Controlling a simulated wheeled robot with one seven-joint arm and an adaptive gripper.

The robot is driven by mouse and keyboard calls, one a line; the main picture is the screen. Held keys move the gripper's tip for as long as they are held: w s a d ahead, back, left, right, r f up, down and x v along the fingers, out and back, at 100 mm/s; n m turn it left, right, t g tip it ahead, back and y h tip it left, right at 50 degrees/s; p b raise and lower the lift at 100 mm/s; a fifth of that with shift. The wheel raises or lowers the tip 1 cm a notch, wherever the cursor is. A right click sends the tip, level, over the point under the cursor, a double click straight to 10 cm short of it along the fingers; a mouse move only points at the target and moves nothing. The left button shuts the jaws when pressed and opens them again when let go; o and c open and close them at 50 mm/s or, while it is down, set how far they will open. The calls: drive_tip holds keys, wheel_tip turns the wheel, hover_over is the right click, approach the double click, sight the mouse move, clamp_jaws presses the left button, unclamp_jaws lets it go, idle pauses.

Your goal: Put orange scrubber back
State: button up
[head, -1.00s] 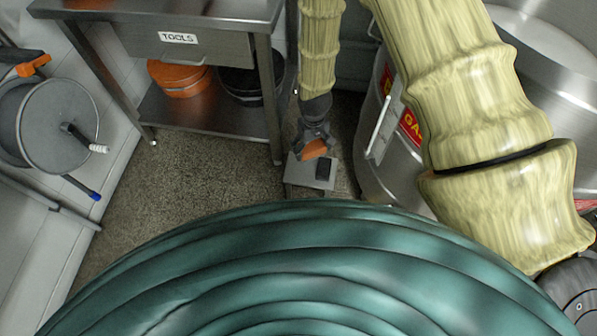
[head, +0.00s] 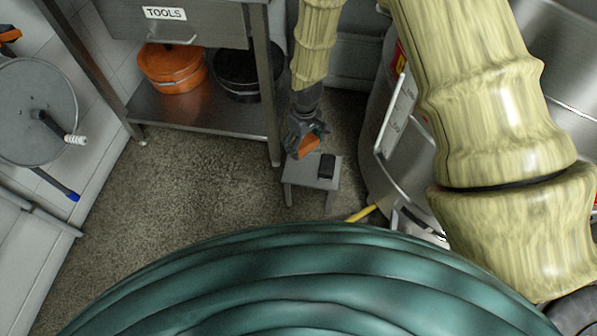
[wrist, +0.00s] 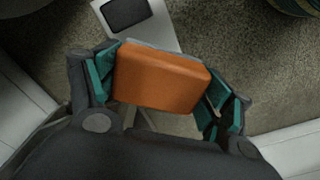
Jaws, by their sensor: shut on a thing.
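The orange scrubber (wrist: 162,78) is between the teal-padded fingers of my gripper (wrist: 160,88) in the wrist view, and the gripper is shut on it. In the head view the scrubber (head: 308,146) shows small under my gripper (head: 306,140). It is held over or beside the left part of a small grey stool (head: 312,183). I cannot tell whether the scrubber touches the stool. A dark rectangular object (head: 327,167) lies on the stool top, and it also shows in the wrist view (wrist: 124,12).
A steel table with a TOOLS drawer (head: 165,13) stands at the back left, with an orange pot (head: 172,70) and a black pot (head: 247,72) on its shelf. A hose reel (head: 35,110) is on the left wall. A steel vessel (head: 400,160) stands right of the stool. Floor (head: 190,185) left of it is clear.

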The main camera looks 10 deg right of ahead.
drive_tip(key=w+f+n+b, duration=0.3)
drive_tip(key=f+b, duration=0.3)
drive_tip(key=b, duration=0.6)
drive_tip(key=shift+w+a+f, duration=0.3)
drive_tip(key=shift+w, duration=0.3)
drive_tip(key=shift+f+b, duration=2.25)
drive_tip(key=shift+f, duration=2.7)
drive_tip(key=shift+f, duration=0.15)
drive_tip(key=o, duration=0.9)
wheel_tip(320, 180, up, 12)
drive_tip(key=p, duration=0.5)
drive_tip(key=shift+p, duration=0.3)
